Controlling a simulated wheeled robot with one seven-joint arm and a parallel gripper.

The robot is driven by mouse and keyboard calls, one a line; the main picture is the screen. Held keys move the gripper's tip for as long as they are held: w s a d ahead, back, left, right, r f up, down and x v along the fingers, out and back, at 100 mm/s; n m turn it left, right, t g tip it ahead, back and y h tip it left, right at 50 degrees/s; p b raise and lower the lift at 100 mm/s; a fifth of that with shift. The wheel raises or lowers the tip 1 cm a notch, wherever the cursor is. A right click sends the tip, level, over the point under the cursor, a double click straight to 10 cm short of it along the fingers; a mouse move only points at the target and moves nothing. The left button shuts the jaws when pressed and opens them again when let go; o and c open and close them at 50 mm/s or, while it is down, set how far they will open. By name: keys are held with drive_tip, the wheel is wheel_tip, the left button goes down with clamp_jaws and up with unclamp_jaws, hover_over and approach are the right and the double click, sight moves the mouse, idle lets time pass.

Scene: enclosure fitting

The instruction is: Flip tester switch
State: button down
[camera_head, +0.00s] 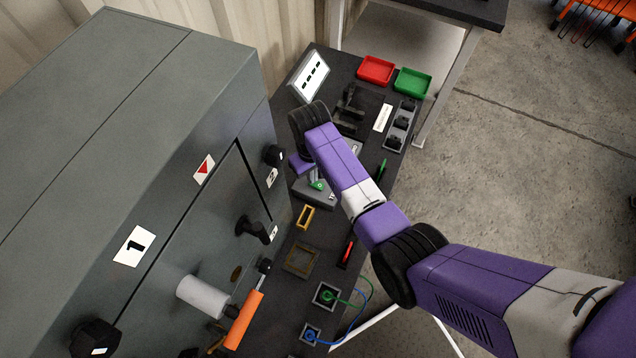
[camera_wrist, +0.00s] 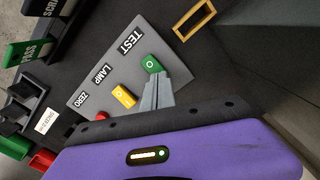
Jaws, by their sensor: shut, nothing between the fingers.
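The tester is a grey panel (camera_wrist: 92,72) in the wrist view, labelled TEST, LAMP and ZERO. A green rocker switch (camera_wrist: 151,63) sits beside TEST, a yellow one (camera_wrist: 123,95) beside LAMP and a red one (camera_wrist: 101,117) beside ZERO. My gripper (camera_wrist: 155,78) is shut and empty. Its fingertips are at the lower edge of the green switch; I cannot tell whether they touch it. In the head view the tester (camera_head: 313,197) is on the dark bench, partly hidden by my arm, with the green switch (camera_head: 317,185) showing.
A large grey enclosure (camera_head: 160,130) with knobs fills the left. Red (camera_head: 376,70) and green (camera_head: 412,82) trays stand at the bench's far end. A yellow frame (camera_head: 305,217), a brown frame (camera_head: 300,259) and green and blue wires (camera_head: 362,312) lie nearer. Open floor is right.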

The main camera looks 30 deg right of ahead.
drive_tip(key=shift+f+b, duration=0.4)
drive_tip(key=shift+f, duration=0.25)
drive_tip(key=shift+r, duration=0.15)
wheel_tip(320, 180, up, 7)
drive_tip(key=p, duration=0.7)
idle(0.3)
idle(0.5)
